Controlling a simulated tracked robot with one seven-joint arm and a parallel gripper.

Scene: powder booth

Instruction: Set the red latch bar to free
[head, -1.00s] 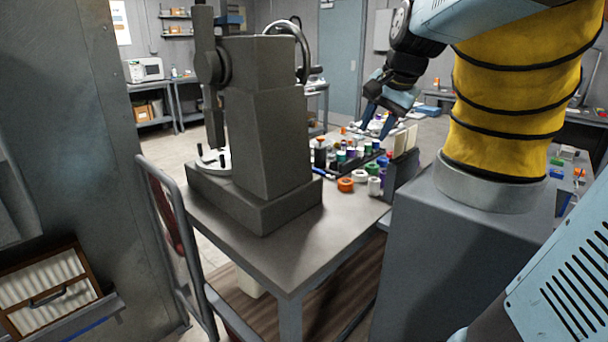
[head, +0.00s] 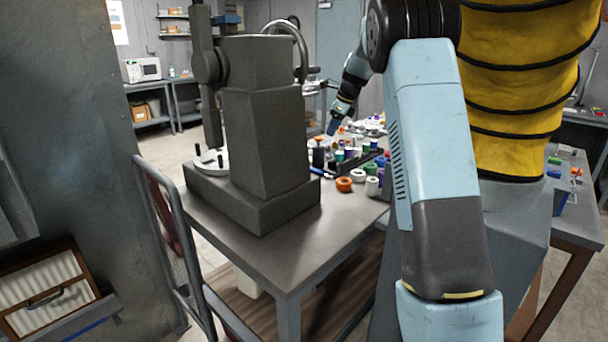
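I cannot make out a red latch bar for certain. A dark red part (head: 160,212) shows behind the grey tube rail at the left, too hidden to name. My gripper (head: 333,127) is at the upper middle, pointing down over the far part of the grey table (head: 280,262), above or behind the coloured bottles. Its blue fingers are small and overlap, so their gap cannot be judged. I see nothing held in it.
A large grey machine (head: 268,140) stands on the table. The tube rail (head: 165,190) runs along the table's left side. The table's front is bare.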

